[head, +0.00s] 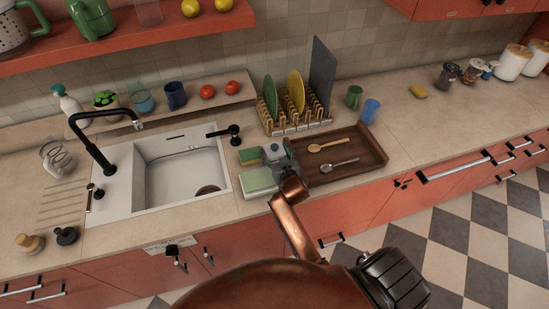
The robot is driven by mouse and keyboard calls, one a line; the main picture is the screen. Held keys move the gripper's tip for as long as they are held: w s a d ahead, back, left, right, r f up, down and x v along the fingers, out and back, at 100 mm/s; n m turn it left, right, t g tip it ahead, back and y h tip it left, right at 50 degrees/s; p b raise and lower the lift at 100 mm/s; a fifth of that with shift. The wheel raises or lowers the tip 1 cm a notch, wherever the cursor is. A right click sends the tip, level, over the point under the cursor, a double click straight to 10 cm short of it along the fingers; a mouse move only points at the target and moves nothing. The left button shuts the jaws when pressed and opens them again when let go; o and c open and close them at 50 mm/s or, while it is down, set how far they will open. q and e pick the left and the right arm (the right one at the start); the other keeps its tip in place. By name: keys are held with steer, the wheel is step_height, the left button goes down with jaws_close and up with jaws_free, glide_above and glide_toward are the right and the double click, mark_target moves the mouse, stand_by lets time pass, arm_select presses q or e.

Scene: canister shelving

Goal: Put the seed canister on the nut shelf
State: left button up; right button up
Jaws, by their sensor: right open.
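My right gripper (274,155) reaches in from the bottom on a copper arm. It is open, over the counter between the sink and the wooden tray, and I see nothing held in it. No label is readable, so I cannot tell which container is the seed canister. Two white canisters with wooden lids (514,62) and several small jars, one of them dark (447,76), stand at the far right of the counter, well away from the gripper. A red wall shelf (120,48) is at the upper left; I cannot tell whether it is the nut shelf. My left gripper is out of view.
The sink (180,168) with a black faucet (92,150) is at the left. A dish rack (298,118) with plates stands behind the wooden tray (370,150), which holds two spoons. The counter right of the tray is mostly clear.

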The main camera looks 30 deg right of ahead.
steer(key=c, duration=0.7)
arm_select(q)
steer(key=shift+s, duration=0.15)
arm_select(e)
steer(key=c, duration=0.6)
